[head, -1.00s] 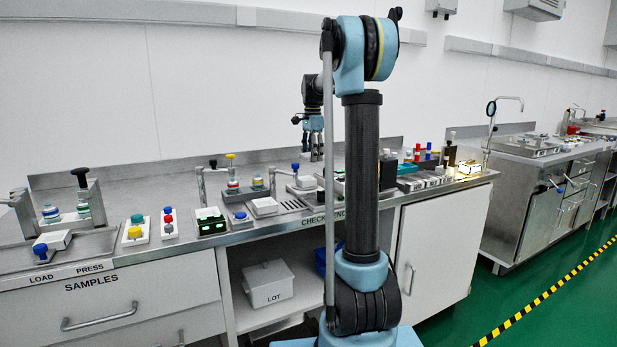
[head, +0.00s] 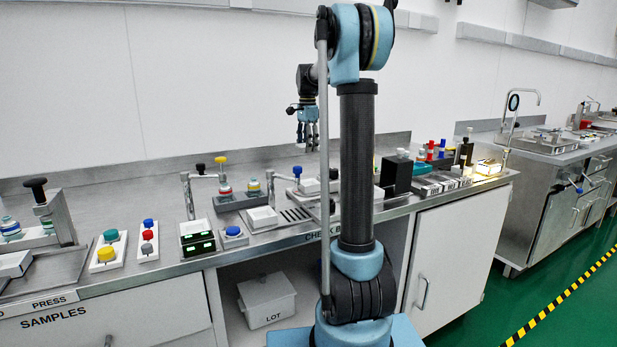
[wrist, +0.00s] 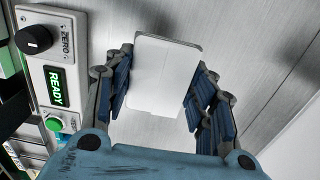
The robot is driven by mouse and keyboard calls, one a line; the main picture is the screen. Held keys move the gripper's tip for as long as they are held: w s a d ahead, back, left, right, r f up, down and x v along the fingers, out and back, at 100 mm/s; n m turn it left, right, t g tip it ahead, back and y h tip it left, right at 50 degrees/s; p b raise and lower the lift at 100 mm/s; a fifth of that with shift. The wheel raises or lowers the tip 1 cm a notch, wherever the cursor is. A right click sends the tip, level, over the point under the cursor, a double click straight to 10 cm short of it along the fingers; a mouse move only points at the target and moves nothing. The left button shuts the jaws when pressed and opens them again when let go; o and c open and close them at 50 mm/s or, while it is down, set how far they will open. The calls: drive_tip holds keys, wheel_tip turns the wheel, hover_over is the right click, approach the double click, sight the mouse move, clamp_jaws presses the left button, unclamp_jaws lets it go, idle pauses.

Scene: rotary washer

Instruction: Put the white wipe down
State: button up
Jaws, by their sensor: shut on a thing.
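The white wipe (wrist: 163,75) is a flat, pale rectangle with rounded corners in the wrist view. My gripper (wrist: 160,88) is shut on it, with the blue-padded fingers at its left and right edges. In the head view my gripper (head: 307,138) hangs fingers down above the back of the steel bench (head: 285,164), left of my arm column. The wipe is too small to make out there. The wipe looks held clear of the grey surface behind it in the wrist view.
In the wrist view a white panel (wrist: 50,65) with a black ZERO knob, a lit READY display and a green button lies left of the wipe. Stands with coloured caps (head: 108,250), a white tray (head: 262,218) and a black box (head: 396,175) crowd the bench.

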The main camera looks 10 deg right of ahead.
sight(308, 174)
drive_tip(key=shift+d, duration=0.15)
drive_tip(key=shift+w+f, duration=0.1)
drive_tip(key=shift+f, duration=4.9)
drive_tip(key=shift+f, duration=0.2)
drive_tip(key=shift+s+d+f, duration=0.1)
drive_tip(key=shift+s+f, duration=0.1)
drive_tip(key=shift+s, duration=0.2)
drive_tip(key=shift+c, duration=0.7)
drive_tip(key=o, duration=1.3)
drive_tip(key=shift+o, duration=0.2)
drive_tip(key=shift+w+f, duration=0.35)
drive_tip(key=shift+w, duration=0.1)
drive_tip(key=shift+s+r, duration=0.15)
drive_tip(key=shift+r, duration=0.05)
